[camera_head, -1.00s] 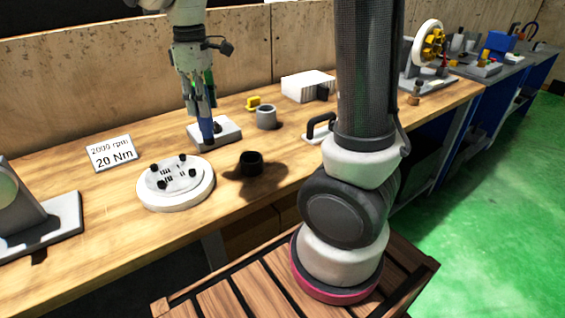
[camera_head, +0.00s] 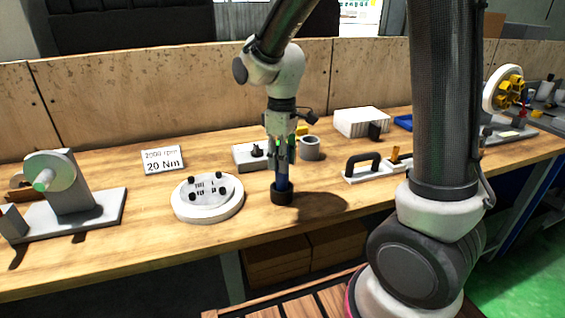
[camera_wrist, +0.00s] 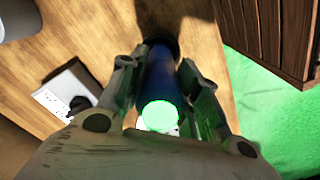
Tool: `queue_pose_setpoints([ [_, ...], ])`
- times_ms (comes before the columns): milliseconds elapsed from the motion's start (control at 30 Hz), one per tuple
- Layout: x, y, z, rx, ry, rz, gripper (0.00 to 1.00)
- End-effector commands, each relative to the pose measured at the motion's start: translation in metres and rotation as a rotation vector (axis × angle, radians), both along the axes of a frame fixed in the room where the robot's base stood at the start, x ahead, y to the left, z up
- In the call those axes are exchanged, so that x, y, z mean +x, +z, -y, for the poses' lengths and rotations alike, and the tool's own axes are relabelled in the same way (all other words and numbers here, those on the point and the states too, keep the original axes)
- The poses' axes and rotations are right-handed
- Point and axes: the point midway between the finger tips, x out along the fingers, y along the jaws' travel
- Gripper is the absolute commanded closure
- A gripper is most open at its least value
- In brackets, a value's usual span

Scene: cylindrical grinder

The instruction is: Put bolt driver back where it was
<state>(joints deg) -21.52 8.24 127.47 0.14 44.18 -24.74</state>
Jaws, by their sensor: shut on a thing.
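The bolt driver (camera_head: 282,172) is a blue cylinder, held roughly upright in my gripper (camera_head: 281,156). In the wrist view, the blue driver (camera_wrist: 158,76) lies between the two fingers of my gripper (camera_wrist: 160,75), its pale glowing end toward the camera. A short black round holder (camera_head: 282,194) stands on the bench directly below the driver. The driver's lower end meets or enters the holder's top; I cannot tell how deep it sits. In the wrist view the dark holder (camera_wrist: 160,38) shows at the driver's far end.
A white round plate with black bolts (camera_head: 207,201) is left of the holder. A grey block (camera_head: 245,158) is behind, beside a grey cup (camera_head: 310,149). A black-handled tool (camera_head: 362,163) lies to the right. A sign (camera_head: 162,160) stands behind. Bare bench lies in front.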

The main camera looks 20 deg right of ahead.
Motion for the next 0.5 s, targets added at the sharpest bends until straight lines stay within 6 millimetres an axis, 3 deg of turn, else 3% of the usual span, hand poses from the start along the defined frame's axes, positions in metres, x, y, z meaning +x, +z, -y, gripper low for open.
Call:
queue_pose_setpoints([
  [100,0.0004,-0.0094,-0.0001,0.0,0.0,0.001,0.92],
  [467,0.0003,-0.0125,0.0,0.0,0.0,0.001,0.92],
  [500,0.0,-0.0127,0.0,0.0,0.0,0.0,0.62],
])
